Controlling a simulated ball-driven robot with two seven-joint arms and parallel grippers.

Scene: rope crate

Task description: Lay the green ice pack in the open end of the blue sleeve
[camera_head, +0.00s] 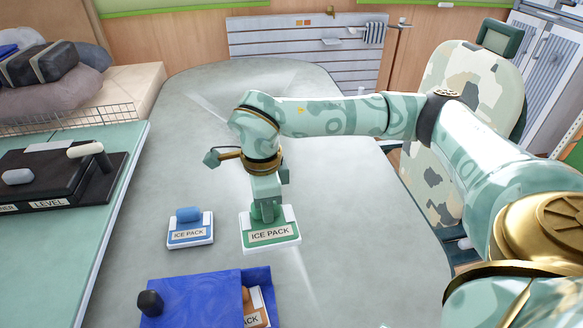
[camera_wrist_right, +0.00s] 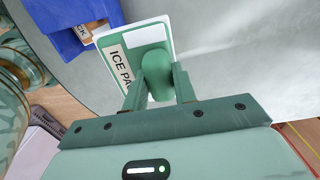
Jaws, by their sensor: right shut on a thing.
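The green ice pack (camera_head: 271,236) is a flat white-edged block with a green top, a green knob and an ICE PACK label. My right gripper (camera_head: 266,208) is shut on its knob from above; I cannot tell whether the pack touches the table. The right wrist view also shows the green ice pack (camera_wrist_right: 118,66) between the fingers of the right gripper (camera_wrist_right: 158,92). The blue sleeve (camera_head: 190,301) lies nearer me at the bottom, with a labelled pack partly showing at its right side. The sleeve also shows in the wrist view (camera_wrist_right: 62,22). My left gripper is not in view.
A blue ice pack (camera_head: 190,235) sits on the grey table (camera_head: 350,240) left of the green one. A dark knob (camera_head: 150,303) stands at the sleeve's left. A black LEVEL tray (camera_head: 60,180) is on the left counter. The table's right side is clear.

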